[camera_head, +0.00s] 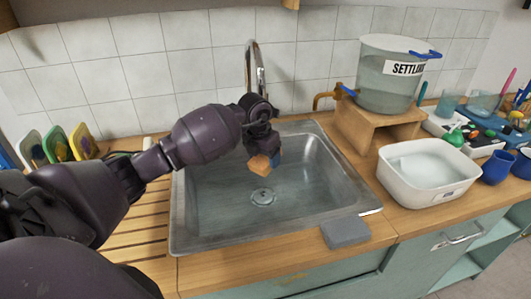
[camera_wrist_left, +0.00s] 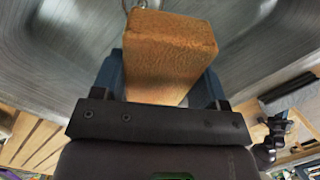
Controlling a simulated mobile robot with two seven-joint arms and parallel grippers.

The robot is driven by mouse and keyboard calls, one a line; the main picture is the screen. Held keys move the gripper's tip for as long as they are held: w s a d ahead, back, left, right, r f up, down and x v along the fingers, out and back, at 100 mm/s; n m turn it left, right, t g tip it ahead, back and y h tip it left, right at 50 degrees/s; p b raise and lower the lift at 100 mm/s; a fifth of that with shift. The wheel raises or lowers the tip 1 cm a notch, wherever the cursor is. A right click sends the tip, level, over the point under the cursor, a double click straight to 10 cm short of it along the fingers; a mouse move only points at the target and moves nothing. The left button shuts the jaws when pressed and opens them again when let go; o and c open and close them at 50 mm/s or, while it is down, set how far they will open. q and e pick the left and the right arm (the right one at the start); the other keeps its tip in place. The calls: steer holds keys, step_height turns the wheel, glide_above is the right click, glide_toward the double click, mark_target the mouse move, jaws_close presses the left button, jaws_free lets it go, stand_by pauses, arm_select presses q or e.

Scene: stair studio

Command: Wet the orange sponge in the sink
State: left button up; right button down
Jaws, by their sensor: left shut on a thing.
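The orange sponge (camera_head: 259,165) is over the sink's basin in the head view. My left gripper (camera_head: 265,154) is shut on it, and the left wrist view shows the sponge (camera_wrist_left: 165,55) held between the two blue fingers. The metal sink (camera_head: 205,205) is set in the wooden counter, with a round drain (camera_head: 263,196) below and near the sponge. The chrome tap (camera_head: 254,65) stands behind the sink, and its lower part is hidden by my left arm. No running water can be made out. My right gripper is not in view.
A grey block (camera_head: 345,232) lies on the counter at the sink's front right corner. To the right are a white tub (camera_head: 430,180) and a clear settling tank (camera_head: 388,85) on a wooden stand (camera_head: 372,128). Colored boards (camera_head: 80,142) stand at the left. The basin looks otherwise empty.

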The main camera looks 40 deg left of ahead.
arm_select(q)
step_height(320, 180, down, 2)
steer(key=shift+f+b, duration=0.25)
steer(key=shift+b, duration=0.2)
step_height(320, 180, down, 7)
steer(key=b, duration=0.3)
steer(key=shift+f, duration=0.15)
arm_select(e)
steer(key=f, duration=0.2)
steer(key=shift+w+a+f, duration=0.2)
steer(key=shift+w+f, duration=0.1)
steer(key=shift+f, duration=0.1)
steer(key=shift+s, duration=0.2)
arm_select(q)
steer(key=shift+r+p, duration=1.7)
steer(key=shift+r, duration=1.7)
steer(key=shift+r+p, duration=1.15)
steer(key=shift+r, duration=1.1)
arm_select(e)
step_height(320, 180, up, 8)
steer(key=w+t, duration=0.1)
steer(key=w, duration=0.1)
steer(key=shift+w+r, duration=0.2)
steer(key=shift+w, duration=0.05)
